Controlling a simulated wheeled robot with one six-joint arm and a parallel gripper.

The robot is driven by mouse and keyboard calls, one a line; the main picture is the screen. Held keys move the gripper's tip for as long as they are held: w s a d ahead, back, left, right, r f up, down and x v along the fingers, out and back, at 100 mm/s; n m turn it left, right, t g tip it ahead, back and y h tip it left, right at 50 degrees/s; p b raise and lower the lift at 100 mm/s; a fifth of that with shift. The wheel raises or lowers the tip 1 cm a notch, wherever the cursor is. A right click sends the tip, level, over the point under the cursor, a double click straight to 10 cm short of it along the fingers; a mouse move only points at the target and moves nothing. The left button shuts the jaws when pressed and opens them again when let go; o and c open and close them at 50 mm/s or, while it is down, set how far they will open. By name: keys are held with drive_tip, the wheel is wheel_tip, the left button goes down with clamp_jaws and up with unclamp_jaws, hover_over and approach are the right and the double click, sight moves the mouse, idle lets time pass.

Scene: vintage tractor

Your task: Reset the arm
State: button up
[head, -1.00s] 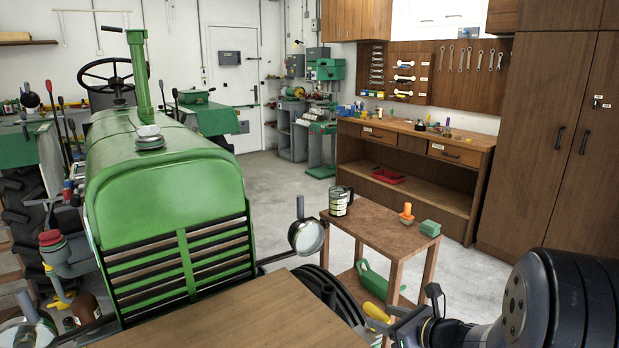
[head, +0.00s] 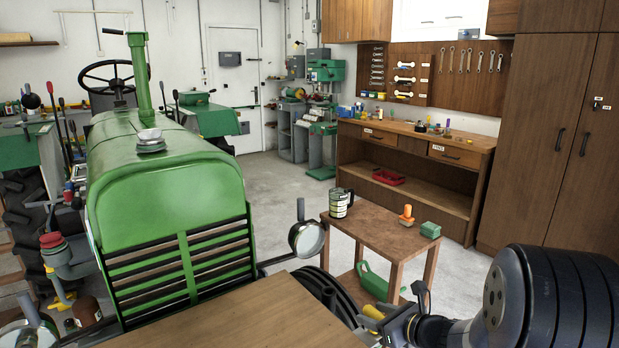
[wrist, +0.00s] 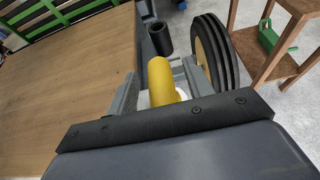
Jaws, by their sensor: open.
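My gripper (head: 378,322) is low at the right of the head view, beside the right edge of a wooden board. In the wrist view its two grey fingers (wrist: 160,85) stand apart. A bit of yellow (head: 373,312) also shows at the gripper in the head view. My arm comes in from the lower right corner, and its lower part is out of view.
The wooden board (head: 205,318) lies left of the gripper, before the green tractor (head: 165,190). A wheel (wrist: 212,55) is close by. A small wooden table (head: 378,228) with a mug (head: 340,203) stands behind. Floor is free beyond it.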

drive_tip(key=shift+f, duration=0.4)
drive_tip(key=shift+s+d+r+b, duration=0.15)
drive_tip(key=shift+s+d+b, duration=0.05)
drive_tip(key=shift+d+b, duration=0.1)
drive_tip(key=v, duration=1)
drive_tip(key=x, duration=1)
drive_tip(key=shift+a, duration=0.25)
wheel_tip(320, 180, up, 3)
drive_tip(key=p, duration=0.3)
drive_tip(key=shift+w, duration=0.15)
wheel_tip(320, 180, up, 4)
drive_tip(key=p, duration=0.4)
drive_tip(key=shift+a, duration=0.1)
